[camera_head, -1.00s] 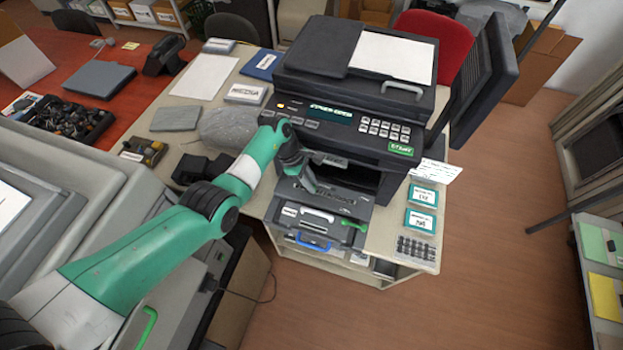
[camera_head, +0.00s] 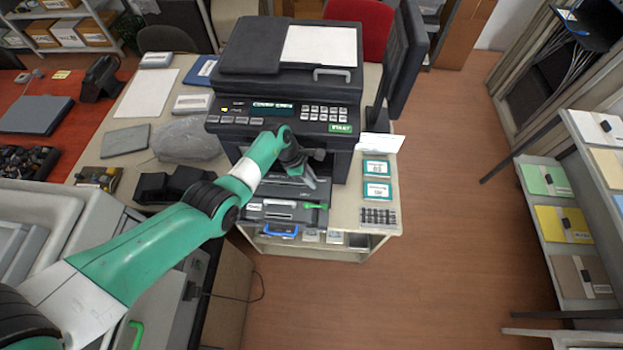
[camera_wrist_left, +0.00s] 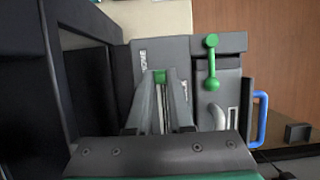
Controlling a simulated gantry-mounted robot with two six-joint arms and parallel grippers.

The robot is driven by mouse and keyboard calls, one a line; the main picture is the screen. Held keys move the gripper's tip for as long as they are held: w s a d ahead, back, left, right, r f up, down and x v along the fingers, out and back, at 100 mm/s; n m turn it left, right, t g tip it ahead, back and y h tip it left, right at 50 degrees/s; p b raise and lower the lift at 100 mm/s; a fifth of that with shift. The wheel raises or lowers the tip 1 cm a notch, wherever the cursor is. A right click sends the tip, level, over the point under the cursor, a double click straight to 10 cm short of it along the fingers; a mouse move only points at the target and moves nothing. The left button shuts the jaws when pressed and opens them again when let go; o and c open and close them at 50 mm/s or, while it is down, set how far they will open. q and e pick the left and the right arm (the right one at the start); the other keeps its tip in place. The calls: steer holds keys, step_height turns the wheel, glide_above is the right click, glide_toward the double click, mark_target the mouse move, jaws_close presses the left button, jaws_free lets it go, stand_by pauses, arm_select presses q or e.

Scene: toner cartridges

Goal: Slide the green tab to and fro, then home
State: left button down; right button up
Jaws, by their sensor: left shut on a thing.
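My left gripper (camera_head: 310,180) reaches down over the pulled-out toner unit (camera_head: 256,214) at the printer's open front. In the left wrist view its two fingers (camera_wrist_left: 160,82) point at the grey cartridge top. They are shut on the small green tab (camera_wrist_left: 159,75), which shows between the fingertips at the end of a narrow slot. In the head view the tab is hidden by the gripper. A separate green lever (camera_wrist_left: 211,62) with round ends lies beside it; it also shows in the head view (camera_head: 316,206). My right gripper is not in view.
The black printer (camera_head: 285,80) stands behind the gripper, with its front wall close to the fingers. A blue handle (camera_wrist_left: 262,118) sticks out from the unit's front. Teal-labelled boxes (camera_head: 376,190) stand on the desk to the right. Open floor lies right of the desk.

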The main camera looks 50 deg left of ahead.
arm_select(q)
steer(key=c, duration=0.8)
jaws_free()
steer(key=shift+w+d, duration=0.15)
steer(key=shift+d, duration=0.1)
steer(key=shift+a, duration=0.1)
steer(key=p+v, duration=0.5)
steer(key=v, duration=0.6)
steer(key=shift+r, duration=0.25)
steer(key=shift+a, duration=0.1)
